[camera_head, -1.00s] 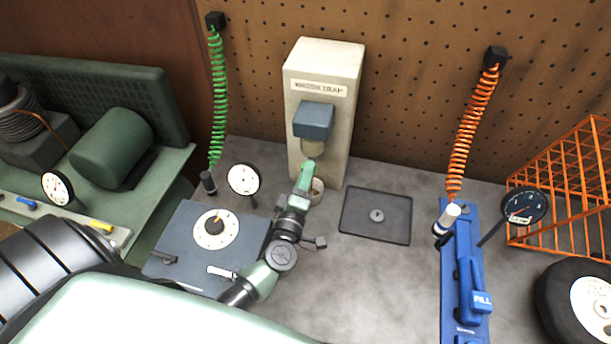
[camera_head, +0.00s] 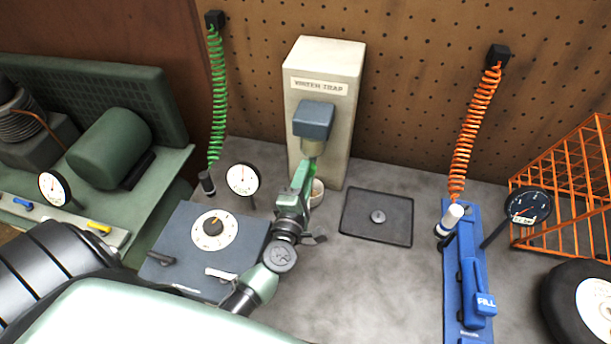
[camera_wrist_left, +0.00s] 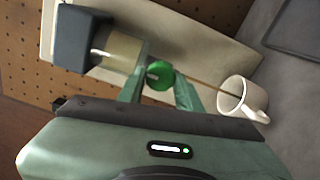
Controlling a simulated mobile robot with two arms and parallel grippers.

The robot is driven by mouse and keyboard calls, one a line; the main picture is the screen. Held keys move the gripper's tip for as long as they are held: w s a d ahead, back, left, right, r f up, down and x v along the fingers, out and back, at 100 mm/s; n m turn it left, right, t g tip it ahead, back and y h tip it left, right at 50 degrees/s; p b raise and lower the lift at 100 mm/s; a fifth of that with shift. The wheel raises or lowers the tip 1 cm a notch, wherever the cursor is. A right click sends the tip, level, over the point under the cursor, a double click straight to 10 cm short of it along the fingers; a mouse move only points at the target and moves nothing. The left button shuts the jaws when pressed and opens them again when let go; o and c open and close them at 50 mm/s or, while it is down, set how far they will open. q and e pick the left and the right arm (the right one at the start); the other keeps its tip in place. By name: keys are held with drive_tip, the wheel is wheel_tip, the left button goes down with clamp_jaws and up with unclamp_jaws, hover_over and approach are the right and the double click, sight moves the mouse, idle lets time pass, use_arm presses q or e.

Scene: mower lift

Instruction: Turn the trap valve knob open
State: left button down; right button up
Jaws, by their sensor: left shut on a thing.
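The water trap is a cream box (camera_head: 340,65) with a blue-grey block (camera_head: 314,120) and a cloudy bowl below it; the bowl also shows in the left wrist view (camera_wrist_left: 116,50). The green valve knob (camera_wrist_left: 159,76) is at the bowl's lower end. My left gripper (camera_head: 308,176) is shut on the knob, one finger on each side. A thin brownish line runs from near the knob to a white mug (camera_wrist_left: 243,97), which is mostly hidden behind the gripper in the head view (camera_head: 318,188). My right gripper is not in view.
A blue-grey panel with a dial (camera_head: 214,230) lies under my left arm, with a gauge (camera_head: 242,179) behind it. A dark tray (camera_head: 377,218) is right of the mug. A blue FILL unit (camera_head: 468,285) stands further right. Grey bench between is clear.

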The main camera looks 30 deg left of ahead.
use_arm(q)
drive_tip(key=c, duration=1)
unclamp_jaws()
drive_tip(key=shift+o, duration=0.2)
drive_tip(key=shift+s, duration=0.15)
drive_tip(key=b+v, duration=0.2)
drive_tip(key=v, duration=0.5)
drive_tip(key=shift+s, duration=0.3)
drive_tip(key=shift+d+f, duration=0.1)
drive_tip(key=shift+d, duration=0.05)
